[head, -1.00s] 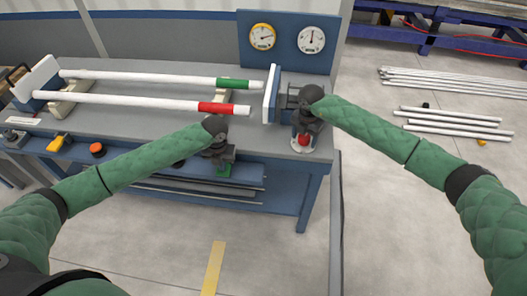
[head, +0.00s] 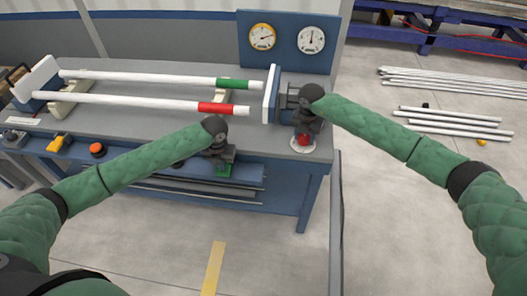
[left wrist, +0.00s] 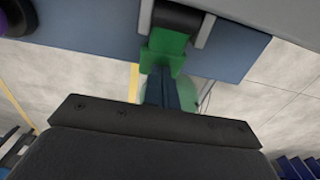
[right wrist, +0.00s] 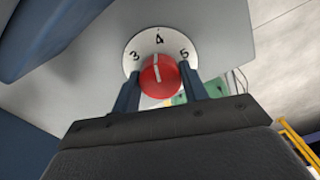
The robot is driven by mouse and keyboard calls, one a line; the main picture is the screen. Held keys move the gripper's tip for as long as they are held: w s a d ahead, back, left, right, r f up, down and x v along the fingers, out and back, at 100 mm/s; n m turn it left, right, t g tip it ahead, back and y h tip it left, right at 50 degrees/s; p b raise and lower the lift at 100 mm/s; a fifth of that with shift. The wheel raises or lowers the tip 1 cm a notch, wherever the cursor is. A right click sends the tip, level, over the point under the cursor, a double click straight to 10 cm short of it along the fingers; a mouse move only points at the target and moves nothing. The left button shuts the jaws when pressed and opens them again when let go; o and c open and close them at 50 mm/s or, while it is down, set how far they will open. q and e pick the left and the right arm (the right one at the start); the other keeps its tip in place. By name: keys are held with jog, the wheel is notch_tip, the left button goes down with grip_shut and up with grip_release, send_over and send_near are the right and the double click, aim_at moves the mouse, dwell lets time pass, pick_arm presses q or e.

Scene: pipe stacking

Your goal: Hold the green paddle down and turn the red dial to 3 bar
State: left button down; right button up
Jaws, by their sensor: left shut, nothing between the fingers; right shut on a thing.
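The green paddle (left wrist: 165,52) sits at the bench's front edge; it also shows below my left gripper in the head view (head: 224,173). My left gripper (left wrist: 160,72) is shut and empty, its fingertips at the paddle and seemingly touching it. How far the paddle is pressed cannot be told. The red dial (right wrist: 160,76) sits on a white scale disc (right wrist: 132,66) marked 3, 4 and 5. Its white pointer line stands near 4, slightly to the 3 side. My right gripper (right wrist: 160,92) is shut on the dial, one finger on each side.
A yellow-rimmed gauge (head: 262,37) and a white gauge (head: 311,40) hang on the blue panel behind. Two white pipes, one with a green band (head: 233,84) and one with a red band (head: 222,108), lie on the bench. An orange button (head: 97,150) is at the left front.

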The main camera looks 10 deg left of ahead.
jog(key=shift+n, duration=0.8)
jog(key=shift+d+r+n, duration=0.1)
jog(key=shift+d+n, duration=0.05)
jog(key=shift+n, duration=1.95)
jog(key=shift+w+n, duration=0.1)
jog(key=shift+n, duration=1.2)
pick_arm(q)
jog(key=shift+a+f, duration=0.1)
pick_arm(e)
jog(key=shift+f+n, duration=0.2)
jog(key=shift+n, duration=0.7)
pick_arm(q)
jog(key=shift+r, duration=2)
pick_arm(e)
jog(key=shift+f, duration=0.1)
